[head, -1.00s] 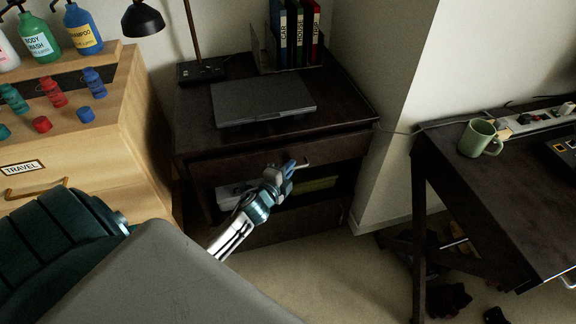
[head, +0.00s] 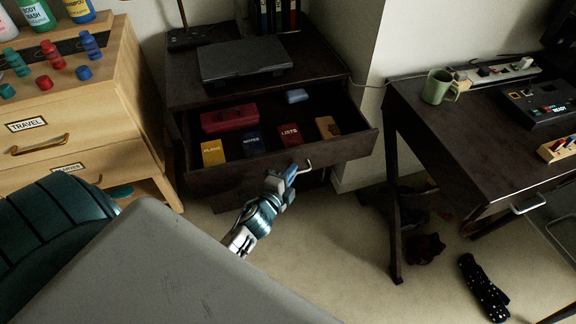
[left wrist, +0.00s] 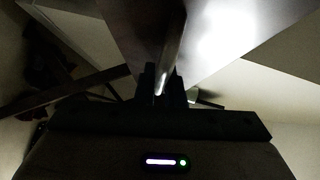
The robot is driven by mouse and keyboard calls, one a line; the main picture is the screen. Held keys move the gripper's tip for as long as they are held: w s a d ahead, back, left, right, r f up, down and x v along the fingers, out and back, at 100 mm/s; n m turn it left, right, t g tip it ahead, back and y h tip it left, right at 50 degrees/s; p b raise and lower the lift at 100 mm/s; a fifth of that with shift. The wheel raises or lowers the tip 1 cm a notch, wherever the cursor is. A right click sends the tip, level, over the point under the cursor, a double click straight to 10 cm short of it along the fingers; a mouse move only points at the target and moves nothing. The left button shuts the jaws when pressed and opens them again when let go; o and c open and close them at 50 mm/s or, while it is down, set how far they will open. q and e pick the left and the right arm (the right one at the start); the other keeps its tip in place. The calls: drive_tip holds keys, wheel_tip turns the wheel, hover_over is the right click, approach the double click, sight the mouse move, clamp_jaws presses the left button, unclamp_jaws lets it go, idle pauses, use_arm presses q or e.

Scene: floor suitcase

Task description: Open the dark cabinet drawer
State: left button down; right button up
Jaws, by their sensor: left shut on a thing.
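The dark cabinet (head: 185,85) stands in the middle back of the head view. Its drawer (head: 345,150) is pulled well out and shows its contents: yellow, dark blue and red booklets, a red case, a light blue item and a tan item. My left gripper (head: 288,176) is at the drawer front, shut on the metal drawer handle (head: 306,167). The handle's right end shows beside the fingers. In the left wrist view the handle (left wrist: 172,50) runs as a bright bar between the dark fingers (left wrist: 165,85). My right gripper is not in view.
A closed laptop (head: 245,60) lies on the cabinet top. A wooden dresser (head: 85,110) with bottles stands at left. A dark desk (head: 430,125) with a green mug (head: 438,87) is at right. Carpet before the drawer is clear.

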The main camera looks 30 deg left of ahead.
use_arm(q)
drive_tip(key=shift+s+d, duration=0.6)
drive_tip(key=shift+d, duration=0.1)
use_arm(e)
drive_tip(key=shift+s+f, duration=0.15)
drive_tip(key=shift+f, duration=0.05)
use_arm(q)
drive_tip(key=c, duration=1.9)
unclamp_jaws()
drive_tip(key=shift+o, duration=0.5)
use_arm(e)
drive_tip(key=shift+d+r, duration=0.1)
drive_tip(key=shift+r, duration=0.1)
use_arm(q)
drive_tip(key=shift+s, duration=0.1)
